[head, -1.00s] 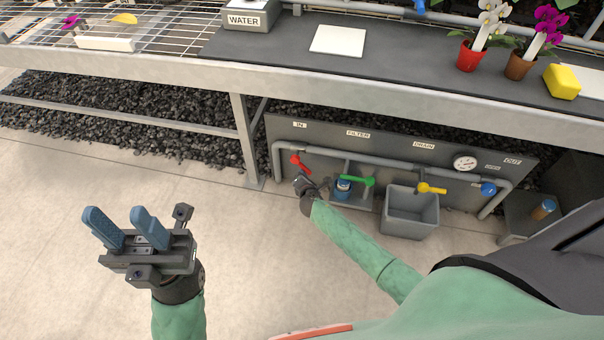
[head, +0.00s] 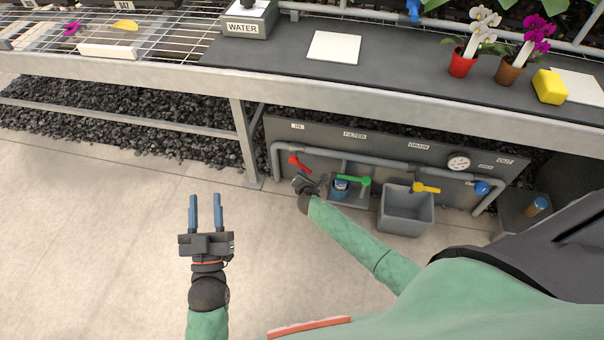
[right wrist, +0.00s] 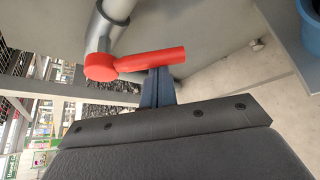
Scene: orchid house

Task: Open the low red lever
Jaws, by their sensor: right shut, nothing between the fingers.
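The red lever (head: 299,163) sits low on the grey pipe, under the IN label. In the right wrist view the red lever (right wrist: 148,62) has its round hub at the pipe and its handle sticks out to the right, across my fingertips. My right gripper (head: 312,184) is just below the lever in the head view. In the right wrist view its closed fingers (right wrist: 158,82) come up to the underside of the handle, with nothing between them; whether they touch it I cannot tell. My left gripper (head: 205,198) is open and empty, well left of the lever, fingers pointing away from me.
The bench edge (head: 350,97) overhangs the panel (head: 385,143). Floor at left is clear.

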